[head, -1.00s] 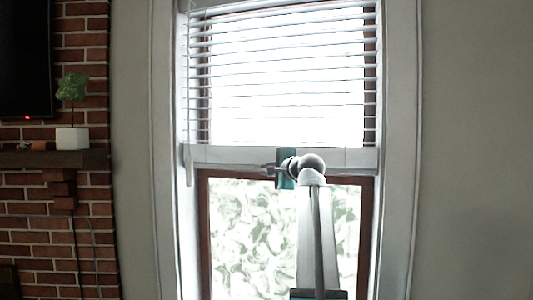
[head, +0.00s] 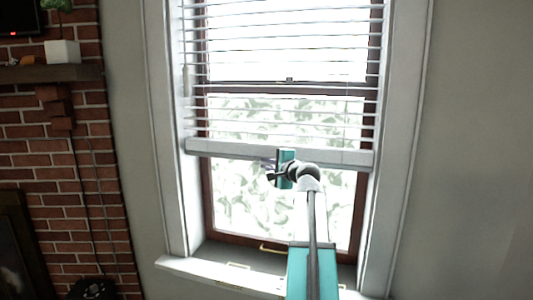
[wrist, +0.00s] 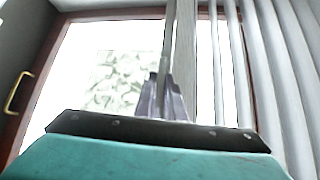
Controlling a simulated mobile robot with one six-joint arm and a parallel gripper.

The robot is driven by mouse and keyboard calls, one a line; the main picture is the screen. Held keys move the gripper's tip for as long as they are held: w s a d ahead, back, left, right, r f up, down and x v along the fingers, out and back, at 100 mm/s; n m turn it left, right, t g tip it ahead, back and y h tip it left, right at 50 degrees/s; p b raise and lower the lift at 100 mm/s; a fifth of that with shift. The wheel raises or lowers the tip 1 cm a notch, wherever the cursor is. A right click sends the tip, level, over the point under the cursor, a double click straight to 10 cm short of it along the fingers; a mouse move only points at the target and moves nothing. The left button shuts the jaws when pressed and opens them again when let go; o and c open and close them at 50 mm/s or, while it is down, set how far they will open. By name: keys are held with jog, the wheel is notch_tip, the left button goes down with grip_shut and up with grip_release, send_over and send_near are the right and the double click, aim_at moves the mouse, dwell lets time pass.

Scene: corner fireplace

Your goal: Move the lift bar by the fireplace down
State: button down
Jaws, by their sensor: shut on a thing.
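The lift bar (head: 225,149) is the pale bottom rail of the white window blind, right of the brick fireplace. In the head view it spans the window below the middle sash rail, tilted slightly in the picture. My gripper (head: 269,166) is at the bar, a little left of the window's centre. In the wrist view, the two grey fingers of my gripper (wrist: 164,95) are closed on the bar (wrist: 181,40), which runs up the picture. The teal gripper body hides the near part of the wrist view.
The blind's slats (head: 285,40) hang above the bar. Below are bare glass and a white sill (head: 205,272) with brass-coloured handles near it. The brick fireplace (head: 70,170) with its wooden mantel (head: 45,74) stands at the left. Plain wall is at the right.

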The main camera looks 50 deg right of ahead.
notch_tip(320, 180, down, 43)
jog(key=b, duration=2.3)
jog(key=shift+f+b, duration=0.1)
jog(key=shift+b, duration=0.3)
jog(key=c, duration=1.8)
grip_release()
jog(key=shift+c, duration=0.2)
jog(key=p+v, duration=0.1)
jog(key=v, duration=1)
jog(key=shift+p, duration=0.3)
jog(key=shift+f+b, duration=0.1)
jog(key=shift+b, duration=1.05)
jog(key=s+b, duration=0.1)
jog(key=b, duration=0.5)
